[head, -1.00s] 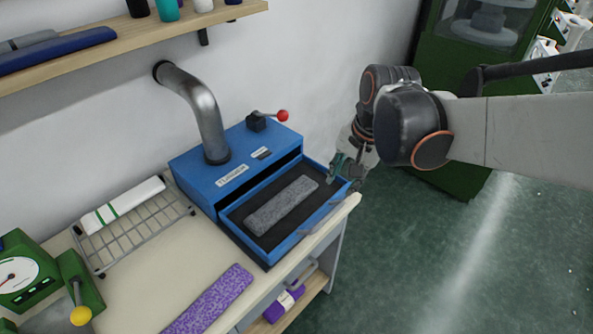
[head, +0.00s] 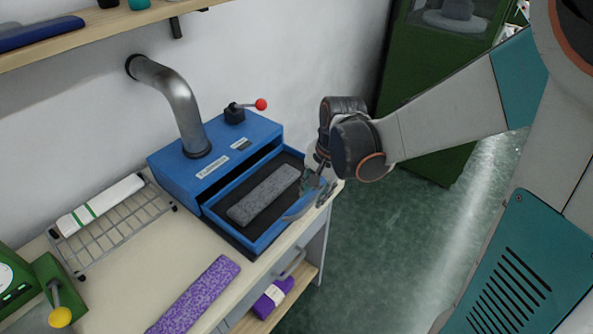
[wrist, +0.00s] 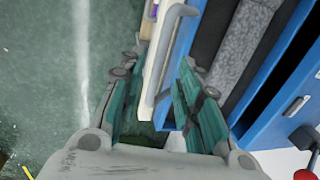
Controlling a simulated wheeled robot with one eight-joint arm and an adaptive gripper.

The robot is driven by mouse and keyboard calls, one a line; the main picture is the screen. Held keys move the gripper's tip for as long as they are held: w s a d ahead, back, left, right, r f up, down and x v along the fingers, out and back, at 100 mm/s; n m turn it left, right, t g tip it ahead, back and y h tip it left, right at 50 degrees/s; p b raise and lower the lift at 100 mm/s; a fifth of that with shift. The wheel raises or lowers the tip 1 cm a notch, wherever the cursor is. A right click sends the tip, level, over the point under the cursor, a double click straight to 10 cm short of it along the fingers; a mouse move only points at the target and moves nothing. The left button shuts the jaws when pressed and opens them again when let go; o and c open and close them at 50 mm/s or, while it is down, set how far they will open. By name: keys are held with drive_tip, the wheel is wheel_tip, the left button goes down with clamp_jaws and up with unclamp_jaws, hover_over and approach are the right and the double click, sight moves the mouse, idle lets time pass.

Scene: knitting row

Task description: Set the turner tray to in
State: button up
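The turner (head: 215,160) is a blue box on the table with a pipe at its top and a red-knobbed lever. Its tray (head: 256,245) is pulled out towards the front, and a grey knitted strip (head: 263,195) lies in it. My gripper (head: 318,190) is at the tray's right front corner. In the wrist view my gripper (wrist: 158,125) is open, its teal fingers apart. The tray's blue wall (wrist: 188,42) and a grey bar-shaped handle (wrist: 168,55) run into the space near the fingers. I cannot tell whether a finger touches the tray.
A purple knitted strip (head: 195,297) lies on the table front. A wire rack (head: 120,228) with a white roll stands left, beside a green device (head: 45,290). A purple roll (head: 272,297) lies on the lower shelf.

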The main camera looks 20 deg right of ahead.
sight(312, 201)
drive_tip(key=shift+w+a+f+b, duration=0.1)
drive_tip(key=shift+w+f+b, duration=0.1)
drive_tip(key=shift+f, duration=0.55)
drive_tip(key=shift+w+a+f+b, duration=0.1)
drive_tip(key=shift+f+b, duration=0.1)
drive_tip(key=shift+f, duration=0.55)
drive_tip(key=shift+s, duration=0.1)
clamp_jaws()
drive_tip(key=w+a, duration=0.4)
drive_tip(key=w, duration=0.1)
drive_tip(key=w+a, duration=0.4)
drive_tip(key=w, duration=0.2)
drive_tip(key=w+a, duration=0.4)
drive_tip(key=w, duration=0.2)
drive_tip(key=shift+w+a+r, duration=0.1)
drive_tip(key=shift+w+a, duration=0.05)
drive_tip(key=shift+a, duration=0.1)
